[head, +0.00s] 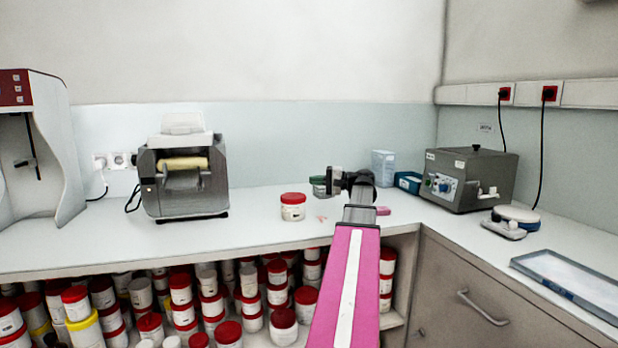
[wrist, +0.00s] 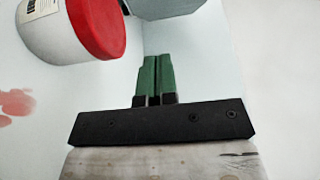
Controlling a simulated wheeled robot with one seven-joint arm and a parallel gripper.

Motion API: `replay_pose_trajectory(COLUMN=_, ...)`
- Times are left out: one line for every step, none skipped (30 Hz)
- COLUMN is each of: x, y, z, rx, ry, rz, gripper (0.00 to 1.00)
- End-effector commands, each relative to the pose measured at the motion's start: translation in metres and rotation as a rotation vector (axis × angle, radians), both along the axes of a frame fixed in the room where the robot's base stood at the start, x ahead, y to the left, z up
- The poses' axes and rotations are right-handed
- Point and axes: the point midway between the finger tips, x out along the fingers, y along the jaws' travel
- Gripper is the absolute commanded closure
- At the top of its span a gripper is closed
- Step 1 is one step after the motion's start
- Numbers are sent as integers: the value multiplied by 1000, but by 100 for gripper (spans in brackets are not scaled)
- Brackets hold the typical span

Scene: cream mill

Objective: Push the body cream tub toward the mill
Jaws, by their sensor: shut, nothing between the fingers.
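The body cream tub (head: 293,212), white with a red lid, stands upright on the counter right of the mill (head: 190,201), a grey machine with a pale roller. My gripper (head: 318,185) is shut and empty, its green fingers to the right of the tub and pointing left. In the wrist view the tub (wrist: 55,38) is at the upper left, apart from the closed fingers (wrist: 150,62). A grey body, probably the mill (wrist: 165,7), shows at the top edge there.
The counter (head: 255,215) between tub and mill is clear. A pink smear (head: 321,218) lies right of the tub. A clear container (head: 383,168) and a teal box (head: 408,182) stand behind my arm. Shelves of tubs (head: 181,289) are below the counter.

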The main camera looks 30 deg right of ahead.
Motion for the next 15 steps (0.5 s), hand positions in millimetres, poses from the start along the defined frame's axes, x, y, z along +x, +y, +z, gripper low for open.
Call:
replay_pose_trajectory(x=-1, y=1, z=-9, rx=1, ry=2, rz=0, gripper=100)
replay_pose_trajectory(x=-1, y=1, z=-14, rx=1, ry=2, rz=0, gripper=100)
replay_pose_trajectory(x=-1, y=1, z=-20, rx=1, ry=2, rz=0, gripper=100)
replay_pose_trajectory(x=-1, y=1, z=-25, rx=1, ry=2, rz=-1, gripper=100)
replay_pose_trajectory(x=-1, y=1, z=-29, rx=1, ry=2, rz=-1, gripper=100)
replay_pose_trajectory(x=-1, y=1, z=-36, rx=1, ry=2, rz=-1, gripper=100)
replay_pose_trajectory(x=-1, y=1, z=-41, rx=1, ry=2, rz=-1, gripper=100)
replay_pose_trajectory(x=-1, y=1, z=-45, rx=1, ry=2, rz=-1, gripper=100)
replay_pose_trajectory(x=-1, y=1, z=-51, rx=1, ry=2, rz=-1, gripper=100)
replay_pose_trajectory(x=-1, y=1, z=-55, rx=1, ry=1, rz=-1, gripper=100)
replay_pose_trajectory(x=0, y=1, z=-59, rx=1, ry=1, rz=-1, gripper=100)
replay_pose_trajectory(x=0, y=1, z=-64, rx=1, ry=2, rz=-1, gripper=100)
replay_pose_trajectory(x=0, y=1, z=-67, rx=1, ry=2, rz=-1, gripper=100)
replay_pose_trajectory(x=0, y=1, z=-70, rx=1, ry=1, rz=-1, gripper=100)
replay_pose_trajectory(x=0, y=1, z=-74, rx=0, ry=0, rz=-1, gripper=100)
